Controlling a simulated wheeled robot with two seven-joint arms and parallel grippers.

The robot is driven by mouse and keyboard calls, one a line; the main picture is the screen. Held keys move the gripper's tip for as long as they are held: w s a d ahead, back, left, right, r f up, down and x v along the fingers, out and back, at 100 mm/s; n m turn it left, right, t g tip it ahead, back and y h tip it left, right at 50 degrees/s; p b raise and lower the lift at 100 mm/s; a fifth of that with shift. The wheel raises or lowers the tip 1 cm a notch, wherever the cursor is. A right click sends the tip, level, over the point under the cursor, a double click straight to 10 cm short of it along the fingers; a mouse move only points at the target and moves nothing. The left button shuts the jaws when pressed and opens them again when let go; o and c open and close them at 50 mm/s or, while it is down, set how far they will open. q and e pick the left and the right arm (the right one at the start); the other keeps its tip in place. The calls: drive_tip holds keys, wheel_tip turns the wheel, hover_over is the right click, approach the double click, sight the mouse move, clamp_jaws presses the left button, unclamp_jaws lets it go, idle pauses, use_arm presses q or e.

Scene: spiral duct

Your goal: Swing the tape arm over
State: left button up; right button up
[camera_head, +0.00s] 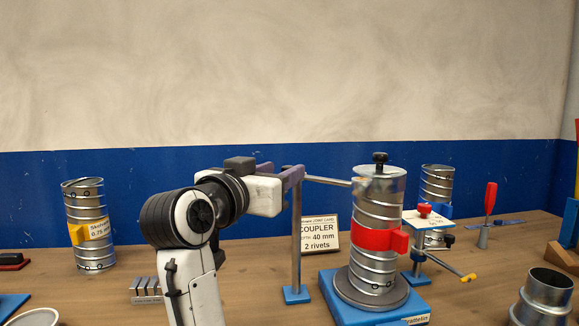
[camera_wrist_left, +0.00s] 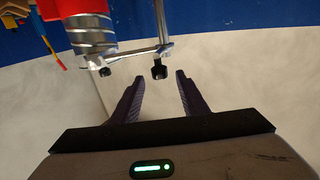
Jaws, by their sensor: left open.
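A grey post (camera_head: 297,240) on a blue foot stands left of the spiral duct (camera_head: 376,215). A thin metal bar (camera_head: 330,181), seemingly the tape arm, reaches from the post's top toward the duct's top. In the left wrist view the bar (camera_wrist_left: 130,52) crosses between the duct (camera_wrist_left: 90,38) and the post's dark cap (camera_wrist_left: 158,70). My left gripper (camera_head: 298,174) is at the post's top; in the wrist view its fingers (camera_wrist_left: 158,84) are apart, with the cap just beyond the gap. Contact cannot be told. My right gripper is not in view.
The duct wears a red clamp (camera_head: 372,239) and stands on a blue base (camera_head: 340,306). A sign (camera_head: 318,236) stands behind the post. Right of the duct are a small blue stand with a yellow-tipped rod (camera_head: 446,264) and another duct (camera_head: 437,184). A labelled duct (camera_head: 88,215) stands left.

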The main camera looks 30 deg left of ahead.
sight(285, 169)
use_arm(q)
drive_tip(key=shift+w+a, duration=0.1)
drive_tip(key=shift+w, duration=1.95)
clamp_jaws()
